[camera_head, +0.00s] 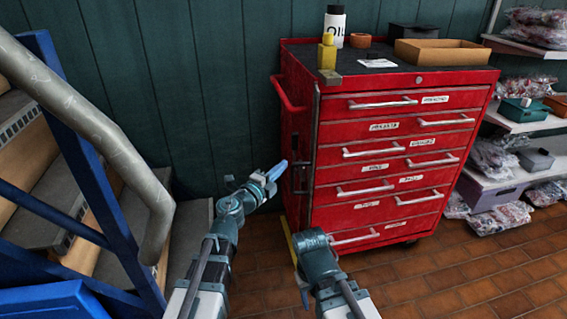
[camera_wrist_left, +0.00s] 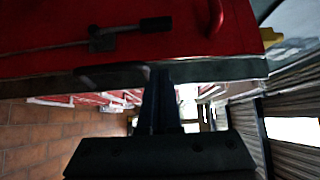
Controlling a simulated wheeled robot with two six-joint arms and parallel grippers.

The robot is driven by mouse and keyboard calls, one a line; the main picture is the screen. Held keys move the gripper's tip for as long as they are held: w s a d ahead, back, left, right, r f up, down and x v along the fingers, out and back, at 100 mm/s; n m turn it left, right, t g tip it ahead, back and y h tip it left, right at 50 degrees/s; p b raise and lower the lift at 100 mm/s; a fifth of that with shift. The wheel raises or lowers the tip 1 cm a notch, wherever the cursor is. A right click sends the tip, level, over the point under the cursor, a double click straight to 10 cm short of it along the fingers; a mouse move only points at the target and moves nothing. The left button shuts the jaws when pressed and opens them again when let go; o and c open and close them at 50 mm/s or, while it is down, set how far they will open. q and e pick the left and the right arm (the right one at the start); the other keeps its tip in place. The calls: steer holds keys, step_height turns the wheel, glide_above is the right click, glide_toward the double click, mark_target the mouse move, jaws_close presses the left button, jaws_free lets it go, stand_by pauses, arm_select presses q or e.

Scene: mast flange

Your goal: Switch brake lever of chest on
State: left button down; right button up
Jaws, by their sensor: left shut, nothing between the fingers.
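The red tool chest (camera_head: 395,155) stands against the green wall. A dark lever (camera_head: 301,178) is on its left side, partly behind my fingertips. In the left wrist view a thin rod with a black grip (camera_wrist_left: 155,24) lies along the red side (camera_wrist_left: 60,15), seen turned; it looks like the brake lever. My left gripper (camera_head: 278,170) is shut and empty, pointing at the chest's left side near the dark lever. Its fingers also show in the left wrist view (camera_wrist_left: 160,80); I cannot tell whether they touch anything. Of my right arm, the wrist shows low in front of the chest; its fingers are not clear.
A red push handle (camera_head: 288,95) sticks out from the chest's upper left. A bottle (camera_head: 335,25), a yellow container (camera_head: 327,52) and a cardboard box (camera_head: 440,52) stand on top. Stairs with a grey rail (camera_head: 100,130) are at the left. Shelves (camera_head: 510,175) stand right.

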mark_target(292, 140)
arm_select(q)
steer(key=x, duration=0.3)
steer(key=a+x, duration=0.1)
steer(key=x, duration=0.3)
steer(key=w+a+x, duration=0.1)
steer(key=x, duration=0.3)
steer(key=shift+w+d, duration=0.15)
steer(key=shift+w, duration=0.5)
steer(key=shift+w, duration=0.15)
steer(key=shift+w+a+r, duration=0.15)
steer(key=shift+w+a, duration=0.1)
steer(key=shift+w, duration=0.4)
steer(key=shift+w+a+r, duration=0.15)
steer(key=shift+w+a, duration=0.15)
steer(key=shift+w, duration=0.4)
steer(key=w+a+f+b, duration=0.3)
steer(key=w+f, duration=0.1)
steer(key=w, duration=0.6)
steer(key=shift+w, duration=0.25)
